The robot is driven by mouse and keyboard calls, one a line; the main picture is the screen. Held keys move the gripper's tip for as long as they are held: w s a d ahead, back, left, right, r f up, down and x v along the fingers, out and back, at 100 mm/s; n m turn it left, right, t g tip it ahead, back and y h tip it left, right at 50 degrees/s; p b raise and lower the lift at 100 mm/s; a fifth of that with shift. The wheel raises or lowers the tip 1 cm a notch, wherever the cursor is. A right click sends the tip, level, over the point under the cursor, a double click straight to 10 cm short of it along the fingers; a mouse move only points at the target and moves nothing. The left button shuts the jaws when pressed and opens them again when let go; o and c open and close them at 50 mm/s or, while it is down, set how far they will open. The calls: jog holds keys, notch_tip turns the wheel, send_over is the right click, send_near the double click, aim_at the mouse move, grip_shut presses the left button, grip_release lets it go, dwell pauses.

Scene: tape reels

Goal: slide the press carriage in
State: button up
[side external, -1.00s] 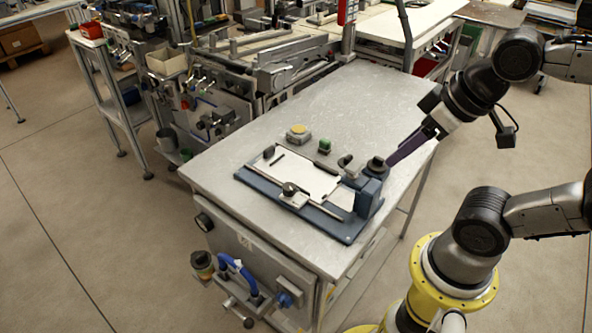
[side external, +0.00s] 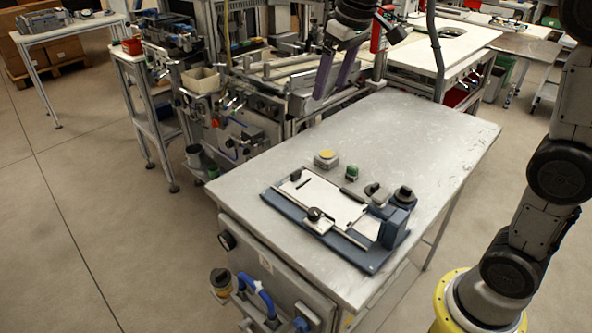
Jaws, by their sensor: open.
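The press is a blue base plate (side external: 368,258) lying on the grey metal table. A white carriage plate (side external: 335,201) lies flat on it between side rails. A small block with a black knob (side external: 315,214) sits at the carriage's near edge. A blue upright block (side external: 394,226) with a black round top stands at the right end; the carriage's right end is close to it, but I cannot tell if they touch. My gripper (side external: 331,88) is open and empty, with purple fingers pointing down. It is high in the picture, well above and behind the press, touching nothing there.
A yellow-topped button box (side external: 326,159) and a green button (side external: 351,173) stand behind the press. The table's back right (side external: 440,130) is bare. A cluttered workbench (side external: 240,130) stands behind the table at left.

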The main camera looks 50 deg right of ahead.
jog(key=w+d+f+g, duration=0.2)
jog(key=w+f, duration=0.5)
jog(key=w, duration=0.2)
jog(key=g, duration=0.1)
send_over(296, 171)
notch_tip(296, 171, down, 9)
notch_tip(296, 171, down, 14)
jog(key=shift+f, duration=0.1)
grip_shut()
dwell(0.9)
